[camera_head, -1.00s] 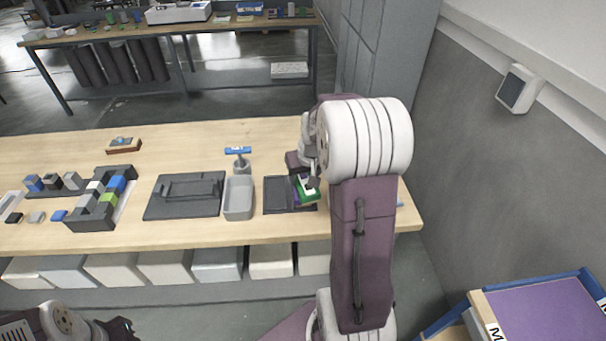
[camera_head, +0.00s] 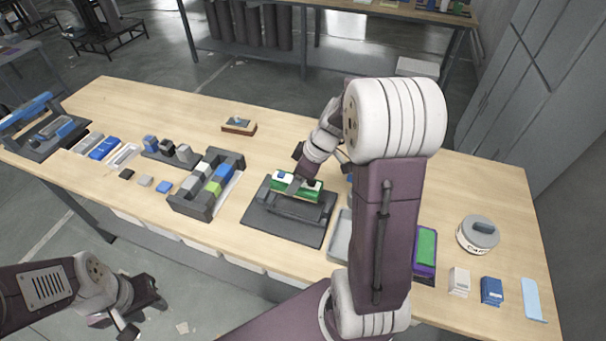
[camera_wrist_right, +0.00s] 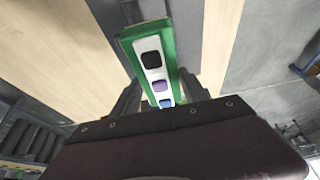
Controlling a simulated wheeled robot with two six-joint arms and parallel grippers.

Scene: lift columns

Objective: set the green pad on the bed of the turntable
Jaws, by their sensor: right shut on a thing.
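The green pad (camera_head: 312,194) is a long green block with a white strip on top. In the right wrist view the pad (camera_wrist_right: 130,42) carries black, purple and blue squares and sits between both fingers. My right gripper (camera_head: 297,186) is shut on it. The pad is over a dark grey flat fixture with a raised long bed, apparently the turntable (camera_head: 265,222). Whether the pad touches the bed cannot be told. My left gripper (camera_head: 145,316) is low at the left, off the table, its fingers apart and empty.
Left of the turntable stands a dark holder (camera_head: 190,204) with coloured blocks. A grey bin (camera_head: 340,238) is close on its right, partly behind my right arm. A purple-edged tray (camera_head: 428,270) with another green piece and a round canister (camera_head: 478,233) are further right.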

